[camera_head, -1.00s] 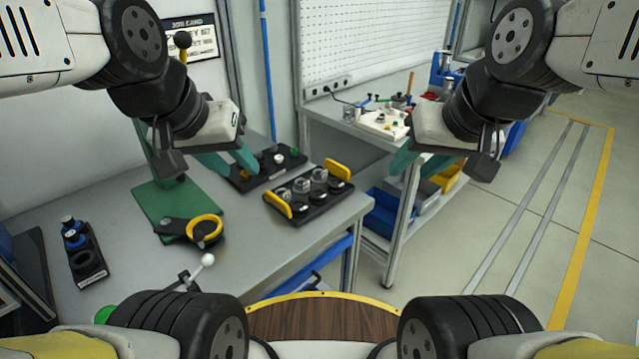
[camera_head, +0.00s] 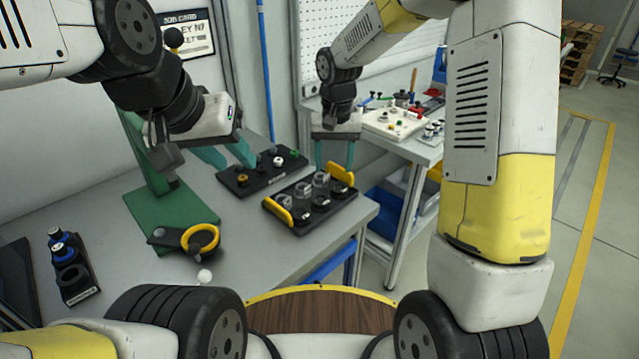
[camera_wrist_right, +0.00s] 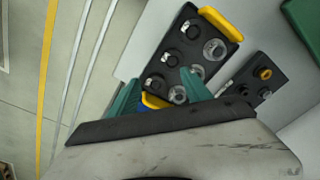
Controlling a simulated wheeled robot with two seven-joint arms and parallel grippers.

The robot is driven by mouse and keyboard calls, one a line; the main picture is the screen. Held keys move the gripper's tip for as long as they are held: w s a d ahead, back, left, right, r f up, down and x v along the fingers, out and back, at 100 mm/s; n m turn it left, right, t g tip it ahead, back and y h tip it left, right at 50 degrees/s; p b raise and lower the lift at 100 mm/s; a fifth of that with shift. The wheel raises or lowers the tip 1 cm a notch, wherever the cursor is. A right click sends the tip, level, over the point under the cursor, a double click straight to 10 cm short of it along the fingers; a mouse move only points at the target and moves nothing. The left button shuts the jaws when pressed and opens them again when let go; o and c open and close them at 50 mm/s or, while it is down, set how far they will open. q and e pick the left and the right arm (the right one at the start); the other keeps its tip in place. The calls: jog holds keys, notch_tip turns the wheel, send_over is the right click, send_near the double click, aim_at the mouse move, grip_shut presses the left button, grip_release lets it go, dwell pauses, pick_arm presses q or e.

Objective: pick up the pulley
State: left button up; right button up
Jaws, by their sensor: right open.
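A black tray (camera_head: 296,232) with yellow handles holds several clear or silvery cylinders and dark round parts. I cannot tell which piece is the pulley. The tray also shows in the right wrist view (camera_wrist_right: 176,50). My left gripper (camera_head: 232,158) is open and empty, left of a second black rack (camera_head: 240,188) with small parts.
A black holder (camera_head: 82,292) with blue-topped pieces is at the left. Another bench (camera_head: 425,150) with a white board is behind. Blue bins (camera_head: 383,218) sit below it.

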send_over(321, 200)
jog(key=shift+g, duration=0.4)
jog(key=f, duration=0.5)
jog(key=shift+w+d+f, duration=0.1)
jog(key=shift+w+d, duration=0.05)
jog(key=shift+d, duration=0.05)
jog(key=f, duration=0.8)
jog(key=shift+s+a, duration=0.2)
grip_shut()
jog(key=shift+r, duration=0.1)
